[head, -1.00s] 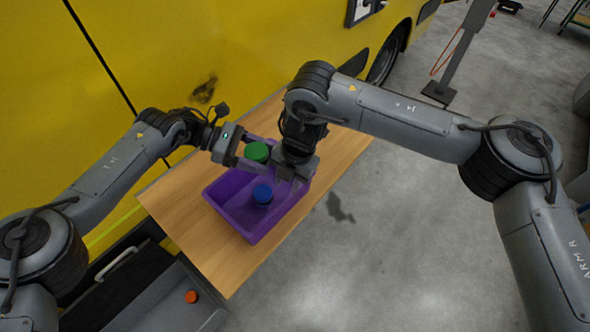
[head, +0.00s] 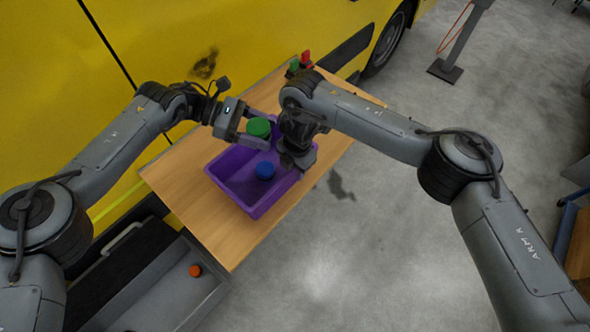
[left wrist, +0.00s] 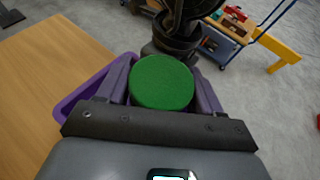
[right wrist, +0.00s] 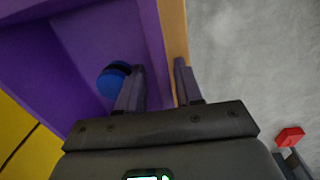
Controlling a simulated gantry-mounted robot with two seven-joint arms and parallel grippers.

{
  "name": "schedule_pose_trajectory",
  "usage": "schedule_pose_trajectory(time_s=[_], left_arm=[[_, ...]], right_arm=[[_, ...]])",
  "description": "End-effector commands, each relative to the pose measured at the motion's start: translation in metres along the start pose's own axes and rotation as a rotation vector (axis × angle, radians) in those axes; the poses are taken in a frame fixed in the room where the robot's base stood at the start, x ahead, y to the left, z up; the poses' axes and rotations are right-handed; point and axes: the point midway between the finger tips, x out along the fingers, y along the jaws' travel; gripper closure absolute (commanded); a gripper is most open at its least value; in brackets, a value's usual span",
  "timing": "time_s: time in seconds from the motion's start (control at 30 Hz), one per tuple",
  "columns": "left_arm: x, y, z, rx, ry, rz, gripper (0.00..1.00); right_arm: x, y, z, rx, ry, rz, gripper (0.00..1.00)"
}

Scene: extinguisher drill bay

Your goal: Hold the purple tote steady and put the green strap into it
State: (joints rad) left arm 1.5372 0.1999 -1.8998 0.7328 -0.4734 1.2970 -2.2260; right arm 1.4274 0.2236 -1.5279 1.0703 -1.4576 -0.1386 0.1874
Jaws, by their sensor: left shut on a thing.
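The purple tote (head: 236,193) stands on a wooden table in the head view. My left gripper (head: 268,132) is shut on the green strap (head: 258,127), a round green roll, and holds it over the tote's far part; the strap also shows between the fingers in the left wrist view (left wrist: 162,82). My right gripper (head: 297,164) is at the tote's right side. In the right wrist view, its fingers (right wrist: 158,85) are apart, one inside the tote and one outside, with the tote's wall (right wrist: 148,40) between them. Its fingertips are mostly hidden in the head view.
A blue roll (head: 265,170) lies inside the tote. The table (head: 180,175) is bare around the tote's left and near sides. Small red and green items (head: 300,63) stand at the table's far end. A yellow vehicle (head: 240,45) borders the table's left.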

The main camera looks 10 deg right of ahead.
Motion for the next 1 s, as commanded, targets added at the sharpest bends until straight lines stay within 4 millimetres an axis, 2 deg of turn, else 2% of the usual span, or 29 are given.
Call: schedule_pose_trajectory(time_s=[0.2,0.57,0.8,1.0], left_arm=[[0.0,0.0,0.001,0.001,-0.001,0.0,0.73],[0.0,0.0,0.001,0.001,-0.001,0.0,0.73],[0.0,0.0,0.001,0.001,0.0,0.0,0.73],[0.0,0.0,0.001,0.001,-0.001,0.0,0.73]], right_arm=[[0.015,0.0,0.0,0.0,0.001,-0.001,0.65],[0.018,-0.001,0.0,-0.001,0.0,-0.001,0.65],[0.018,-0.001,0.0,-0.001,0.0,-0.001,1.0],[0.018,-0.001,0.0,-0.001,0.0,-0.001,1.0]])
